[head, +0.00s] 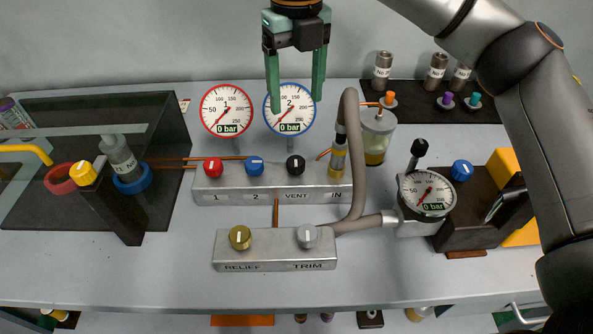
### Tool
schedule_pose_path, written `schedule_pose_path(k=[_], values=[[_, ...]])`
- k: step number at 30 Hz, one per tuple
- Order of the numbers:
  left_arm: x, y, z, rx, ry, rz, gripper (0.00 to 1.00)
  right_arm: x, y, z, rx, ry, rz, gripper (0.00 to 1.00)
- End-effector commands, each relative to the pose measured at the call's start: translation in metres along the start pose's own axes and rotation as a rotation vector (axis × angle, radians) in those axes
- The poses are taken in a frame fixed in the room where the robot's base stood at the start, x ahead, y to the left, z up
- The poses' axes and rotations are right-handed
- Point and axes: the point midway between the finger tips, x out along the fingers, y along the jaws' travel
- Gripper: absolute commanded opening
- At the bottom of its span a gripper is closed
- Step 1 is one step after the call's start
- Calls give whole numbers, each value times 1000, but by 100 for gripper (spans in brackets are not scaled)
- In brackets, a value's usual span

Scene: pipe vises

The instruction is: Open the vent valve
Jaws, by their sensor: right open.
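The vent valve is the black knob (295,165) above the word VENT on the upper grey manifold block (232,189). A small white mark on the knob looks roughly upright in the picture. A red knob (213,167) labelled 1 and a blue knob (254,165) labelled 2 sit to its left. My right gripper (296,104) is open and empty, fingers pointing down. It hangs above the vent knob in the picture, apart from it, and partly covers the gauge 2 dial (289,116). My left gripper is not in view.
Gauge 1 (226,110), gauge 2 and the pump gauge (427,195) read 0 bar. A grey hose (358,185) arches beside the IN port. A lower block (274,262) carries RELIEF and TRIM knobs. A dark tray (60,205) is at left.

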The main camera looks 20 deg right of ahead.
Motion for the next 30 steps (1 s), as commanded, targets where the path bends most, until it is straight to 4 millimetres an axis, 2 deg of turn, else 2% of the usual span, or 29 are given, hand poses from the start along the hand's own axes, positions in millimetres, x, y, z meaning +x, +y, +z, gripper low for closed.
schedule_pose_path(k=[1,8,11,24,30], values=[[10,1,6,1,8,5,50,16,0,0,1,0,0,74],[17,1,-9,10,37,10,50,27,0,0,1,2,0,74],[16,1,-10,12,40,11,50,38,0,0,1,4,0,74],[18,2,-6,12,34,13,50,123,0,-1,2,3,0,74],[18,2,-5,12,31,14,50,142,0,0,2,2,0,74]])
